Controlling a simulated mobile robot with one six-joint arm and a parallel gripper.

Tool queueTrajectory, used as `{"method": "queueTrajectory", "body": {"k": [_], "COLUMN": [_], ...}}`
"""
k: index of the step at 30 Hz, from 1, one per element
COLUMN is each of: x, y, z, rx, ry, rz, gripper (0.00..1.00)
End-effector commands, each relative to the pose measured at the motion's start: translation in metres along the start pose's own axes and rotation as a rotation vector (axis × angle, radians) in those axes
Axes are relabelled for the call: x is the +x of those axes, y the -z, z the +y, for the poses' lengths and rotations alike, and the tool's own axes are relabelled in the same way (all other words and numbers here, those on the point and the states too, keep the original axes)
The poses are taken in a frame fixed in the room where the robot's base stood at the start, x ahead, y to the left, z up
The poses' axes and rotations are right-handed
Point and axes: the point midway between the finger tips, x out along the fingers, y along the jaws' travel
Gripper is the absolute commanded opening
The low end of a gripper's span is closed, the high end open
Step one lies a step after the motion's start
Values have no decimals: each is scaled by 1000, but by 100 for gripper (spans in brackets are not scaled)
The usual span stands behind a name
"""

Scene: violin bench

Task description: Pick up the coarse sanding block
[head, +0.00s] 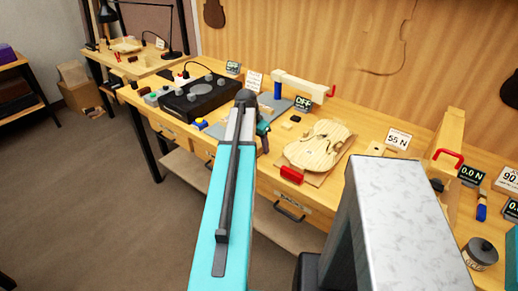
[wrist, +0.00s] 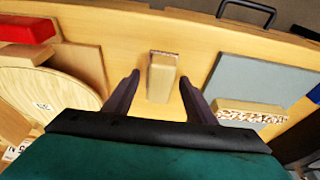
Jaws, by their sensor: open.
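A small tan block (wrist: 161,77) with a thin, reddish, speckled edge stands on the bench between my fingertips in the wrist view. It appears to be a sanding block; its grit is too small to judge. My gripper (wrist: 160,82) is open, with one finger on each side of the block and visible gaps between. A second piece, with a coarsely speckled face (wrist: 250,112), lies farther right in the wrist view.
A grey mat (wrist: 262,77) lies right of the block in the wrist view. The violin plate (head: 318,145) on its board, with a red-handled clamp (head: 291,175), is on the other side. A pale beam (head: 300,86) stands behind. Bare wood surrounds the block.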

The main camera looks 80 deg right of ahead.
Motion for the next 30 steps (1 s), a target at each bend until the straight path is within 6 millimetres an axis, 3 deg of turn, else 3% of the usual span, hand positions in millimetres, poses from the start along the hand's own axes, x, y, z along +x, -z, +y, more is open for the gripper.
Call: {"method": "queueTrajectory", "body": {"k": [3,11,23,30], "x": [0,0,-2,-14], "y": [0,0,1,4], "z": [0,0,0,0], "rx": [0,0,0,0], "ry": [0,0,0,1], "rz": [0,0,0,2], "gripper": [49,5,5,5]}}
